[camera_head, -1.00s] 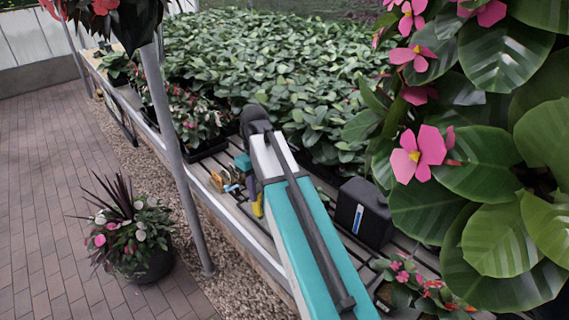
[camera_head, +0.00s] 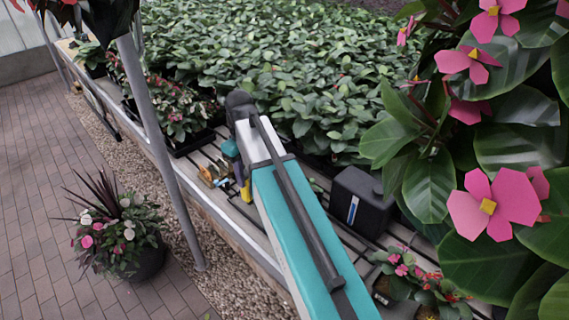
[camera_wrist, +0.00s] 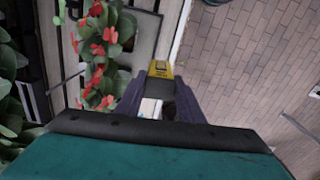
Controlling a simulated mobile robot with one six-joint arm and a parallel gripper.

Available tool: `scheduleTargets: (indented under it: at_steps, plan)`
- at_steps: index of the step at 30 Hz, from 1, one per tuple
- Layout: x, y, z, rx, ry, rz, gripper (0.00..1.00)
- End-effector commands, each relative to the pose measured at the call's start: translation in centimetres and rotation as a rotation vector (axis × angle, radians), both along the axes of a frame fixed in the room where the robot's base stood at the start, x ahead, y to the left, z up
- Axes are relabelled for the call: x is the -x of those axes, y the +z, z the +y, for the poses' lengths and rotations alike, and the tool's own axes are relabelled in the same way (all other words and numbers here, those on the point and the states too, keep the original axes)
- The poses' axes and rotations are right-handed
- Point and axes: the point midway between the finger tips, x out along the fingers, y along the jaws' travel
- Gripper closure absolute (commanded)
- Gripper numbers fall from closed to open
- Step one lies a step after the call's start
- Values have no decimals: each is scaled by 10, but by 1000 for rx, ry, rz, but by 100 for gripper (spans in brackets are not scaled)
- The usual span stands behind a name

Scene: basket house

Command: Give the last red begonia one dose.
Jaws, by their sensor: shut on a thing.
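In the wrist view my gripper (camera_wrist: 158,90) has its two dark fingers closed on a small yellow tool (camera_wrist: 160,70) with a dark band and a pale part between the fingers. What kind of tool it is I cannot tell. A yellow piece also shows beside my arm in the head view (camera_head: 246,189); the fingers are hidden there. Red-flowered plants (camera_wrist: 100,45) stand just left of the tool in the wrist view, apart from it. In the head view, red and pink flowers show on a potted plant (camera_head: 425,285) at lower right and in a tray (camera_head: 180,120) at left.
A black box (camera_head: 360,203) stands on the slatted bench right of my arm. Small orange-brown items (camera_head: 212,175) lie left of it. A metal post (camera_head: 160,140) rises at the bench's front edge. Large pink-flowered leaves (camera_head: 490,205) crowd the right. A floor pot (camera_head: 140,262) stands on brick paving.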

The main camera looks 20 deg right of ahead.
Motion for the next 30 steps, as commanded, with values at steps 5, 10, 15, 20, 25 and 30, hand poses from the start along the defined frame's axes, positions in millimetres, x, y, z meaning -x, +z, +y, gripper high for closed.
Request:
scheduleTargets:
  at_steps: [5,10,15,20,25,30]
  plan:
    - [-2,2,-7,0,-93,0,82]
    - [-4,3,-20,0,-267,1,82]
    - [-6,3,-36,0,-482,0,82]
    - [-8,2,-52,0,-685,1,82]
    - [-9,2,-68,1,-900,0,82]
    - [-9,2,-85,1,-1116,1,82]
